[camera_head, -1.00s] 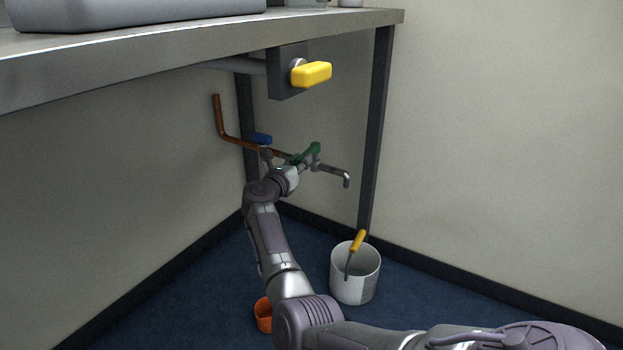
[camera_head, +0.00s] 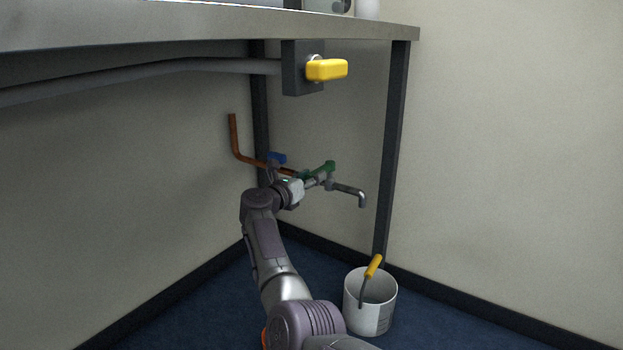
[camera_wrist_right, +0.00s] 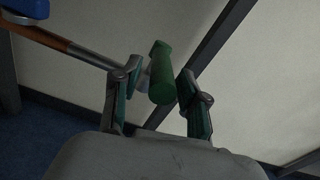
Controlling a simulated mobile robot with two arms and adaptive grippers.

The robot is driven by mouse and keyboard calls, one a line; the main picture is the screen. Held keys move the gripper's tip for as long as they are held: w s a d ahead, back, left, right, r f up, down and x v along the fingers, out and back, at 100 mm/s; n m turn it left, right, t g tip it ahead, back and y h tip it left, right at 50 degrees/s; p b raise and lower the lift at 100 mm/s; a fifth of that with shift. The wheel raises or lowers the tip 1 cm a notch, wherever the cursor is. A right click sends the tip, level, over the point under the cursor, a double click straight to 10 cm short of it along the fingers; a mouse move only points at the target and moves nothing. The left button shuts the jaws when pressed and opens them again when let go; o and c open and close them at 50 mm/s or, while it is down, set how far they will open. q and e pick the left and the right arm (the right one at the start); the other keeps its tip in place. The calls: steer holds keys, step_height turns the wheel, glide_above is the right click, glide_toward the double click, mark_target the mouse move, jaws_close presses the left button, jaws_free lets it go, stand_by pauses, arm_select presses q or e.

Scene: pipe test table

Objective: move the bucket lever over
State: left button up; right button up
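The green lever (camera_head: 325,169) sits on the copper pipe's tap, above and left of the white bucket (camera_head: 369,312). The tap's grey spout (camera_head: 350,189) bends down to the right of the lever. My right gripper (camera_head: 311,182) is at the green lever. In the right wrist view my right gripper (camera_wrist_right: 157,98) is open, with the green lever (camera_wrist_right: 162,72) between and ahead of its fingertips. The lever appears clear of the right finger; whether it touches the left finger I cannot tell. My left gripper is not in view.
A blue lever (camera_head: 276,158) sits on the copper pipe (camera_head: 243,155) left of the green one. A yellow lever (camera_head: 327,69) on a dark box hangs under the table (camera_head: 200,25). A dark table leg (camera_head: 393,150) stands right of the spout.

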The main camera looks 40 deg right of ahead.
steer(key=shift+a, duration=0.15)
steer(key=v, duration=1.1)
steer(key=shift+a, duration=0.35)
steer(key=shift+s, duration=0.15)
